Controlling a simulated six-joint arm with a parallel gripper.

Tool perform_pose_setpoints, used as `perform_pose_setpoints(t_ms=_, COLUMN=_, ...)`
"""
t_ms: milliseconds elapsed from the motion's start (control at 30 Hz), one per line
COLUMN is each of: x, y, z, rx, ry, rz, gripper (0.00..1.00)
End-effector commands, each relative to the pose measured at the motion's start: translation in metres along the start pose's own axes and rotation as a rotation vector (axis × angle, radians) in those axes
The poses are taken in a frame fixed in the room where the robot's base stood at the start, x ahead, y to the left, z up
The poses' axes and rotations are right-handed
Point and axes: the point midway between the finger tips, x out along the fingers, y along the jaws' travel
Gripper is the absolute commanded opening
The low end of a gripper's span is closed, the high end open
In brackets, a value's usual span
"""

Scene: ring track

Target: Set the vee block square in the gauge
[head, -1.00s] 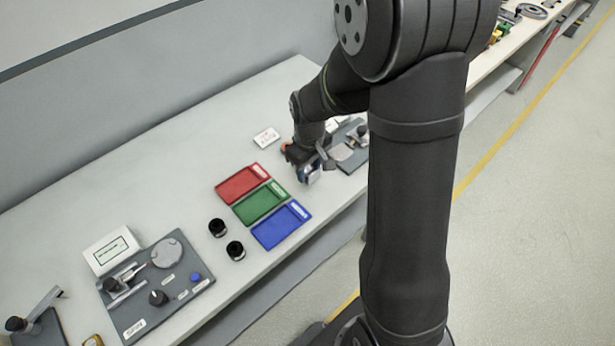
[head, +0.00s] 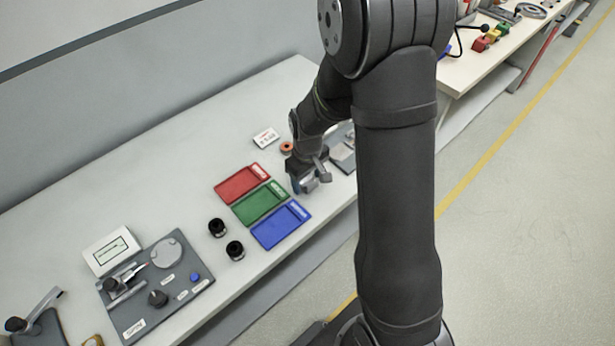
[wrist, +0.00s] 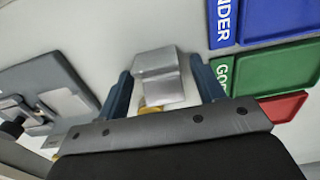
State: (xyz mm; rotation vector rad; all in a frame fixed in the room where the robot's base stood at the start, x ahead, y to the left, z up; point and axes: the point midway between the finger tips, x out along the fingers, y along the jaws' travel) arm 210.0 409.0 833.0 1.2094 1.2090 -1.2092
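A grey metal block with a stepped top, apparently the vee block (wrist: 158,75), lies between my blue fingertips in the wrist view. A gap shows on its right side, so the fingers look open around or just above it; its height off the bench is unclear. In the head view my gripper (head: 307,182) points down beside the coloured trays, with grey metal at its tips. A dark grey plate fixture with pale pads, possibly the gauge (wrist: 38,78), is at left in the wrist view. In the head view the plate (head: 341,157) is mostly hidden by my arm.
Red (head: 242,183), green (head: 258,204) and blue (head: 279,228) trays lie left of my gripper. A dial fixture (head: 180,295) with a display (head: 112,251) is farther left.

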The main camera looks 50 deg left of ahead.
Motion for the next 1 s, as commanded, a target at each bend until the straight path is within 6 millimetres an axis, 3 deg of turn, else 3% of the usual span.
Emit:
perform_pose_setpoints(t_ms=367, x=-0.009, y=0.000, z=0.000, rx=0.000, ry=0.002, rz=0.001, gripper=0.62)
perform_pose_setpoints(t_ms=800, x=-0.091, y=0.000, z=-0.001, rx=0.000, ry=0.004, rz=0.002, gripper=0.62)
perform_pose_setpoints(t_ms=1000, x=-0.117, y=0.000, z=0.000, rx=0.000, ry=0.002, rz=0.001, gripper=0.62)
